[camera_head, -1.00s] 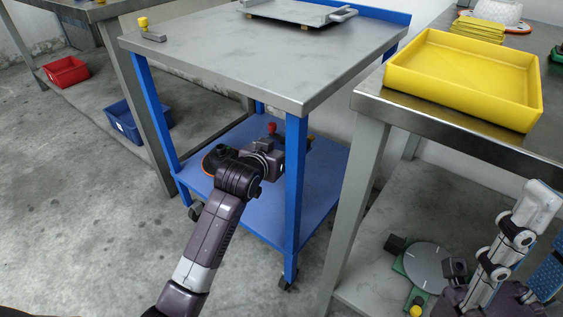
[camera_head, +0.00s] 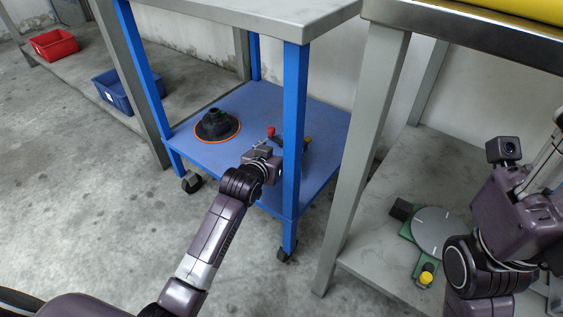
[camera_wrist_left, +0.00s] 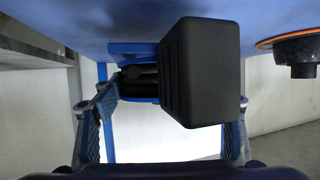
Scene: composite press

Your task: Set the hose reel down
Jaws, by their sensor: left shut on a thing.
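My left gripper (camera_head: 265,160) is low beside the front leg of the blue cart, over its lower shelf. In the left wrist view its two fingers (camera_wrist_left: 168,115) flank a black ribbed block (camera_wrist_left: 203,75), and it is shut on this. Most of the held thing is hidden in the head view, so I cannot tell whether it is the hose reel. A round black piece with an orange rim (camera_head: 216,126) stands on the shelf, apart from the gripper; it also shows in the left wrist view (camera_wrist_left: 301,52). My right wrist is at the right edge; its fingers are not visible.
The blue lower shelf (camera_head: 185,145) has bare room around the round piece. A red-knobbed item (camera_head: 271,132) lies behind my gripper. A cart leg (camera_head: 293,130) is close by. A grey disc (camera_head: 441,232) sits on the shelf at right. Red (camera_head: 54,44) and blue (camera_head: 115,91) bins stand left.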

